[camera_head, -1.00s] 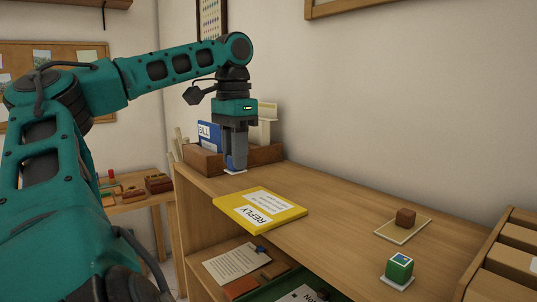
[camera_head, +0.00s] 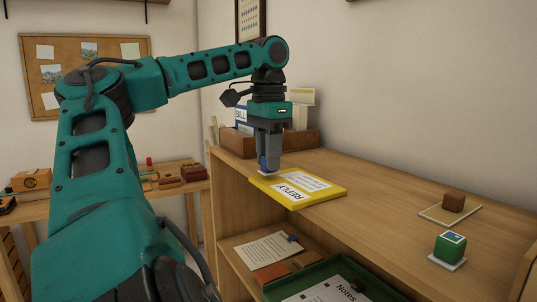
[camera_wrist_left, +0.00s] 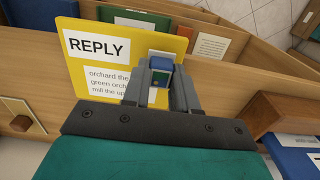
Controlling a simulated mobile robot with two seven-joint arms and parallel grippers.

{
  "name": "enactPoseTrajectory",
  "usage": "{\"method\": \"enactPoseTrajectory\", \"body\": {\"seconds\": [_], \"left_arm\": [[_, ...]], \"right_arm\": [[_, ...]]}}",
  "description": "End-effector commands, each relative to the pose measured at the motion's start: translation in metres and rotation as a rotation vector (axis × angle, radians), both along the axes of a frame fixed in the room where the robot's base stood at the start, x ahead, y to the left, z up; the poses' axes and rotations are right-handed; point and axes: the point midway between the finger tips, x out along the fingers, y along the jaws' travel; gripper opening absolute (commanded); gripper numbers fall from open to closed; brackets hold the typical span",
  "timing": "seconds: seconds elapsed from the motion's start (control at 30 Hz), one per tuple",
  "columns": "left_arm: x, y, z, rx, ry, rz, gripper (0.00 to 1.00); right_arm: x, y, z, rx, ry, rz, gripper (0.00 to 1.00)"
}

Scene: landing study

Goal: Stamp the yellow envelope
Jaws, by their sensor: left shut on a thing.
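The yellow envelope (camera_head: 325,190), labelled REPLY, lies flat on the shelf top; it also shows in the left wrist view (camera_wrist_left: 82,76). My left gripper (camera_head: 268,160) points down and is shut on a small blue stamp block (camera_wrist_left: 160,68). In the head view the block is at the envelope's far left edge, with a small white patch at its foot. In the left wrist view it overlaps the envelope's right edge. I cannot tell whether it touches the envelope. My right gripper is not in view.
A wooden letter holder (camera_head: 300,139) stands behind my left gripper. A green tray (camera_head: 300,288) and papers lie on the lower shelf. The top's middle is clear.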

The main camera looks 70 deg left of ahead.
Motion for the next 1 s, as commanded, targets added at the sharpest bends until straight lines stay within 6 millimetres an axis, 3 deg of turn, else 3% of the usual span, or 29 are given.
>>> {"method": "enactPoseTrajectory", "body": {"seconds": [0.3, 0.6, 1.0], "left_arm": [[0.0, 0.0, 0.0, 0.0, 0.0, 0.0, 0.0], [0.0, 0.0, -0.013, -0.001, -0.001, 0.0, 0.0], [0.0, 0.0, -0.012, 0.0, 0.0, 0.001, 0.0]], "right_arm": [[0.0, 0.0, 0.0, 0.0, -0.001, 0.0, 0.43], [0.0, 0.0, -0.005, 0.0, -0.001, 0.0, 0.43], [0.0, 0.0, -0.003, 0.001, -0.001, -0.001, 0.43]]}}
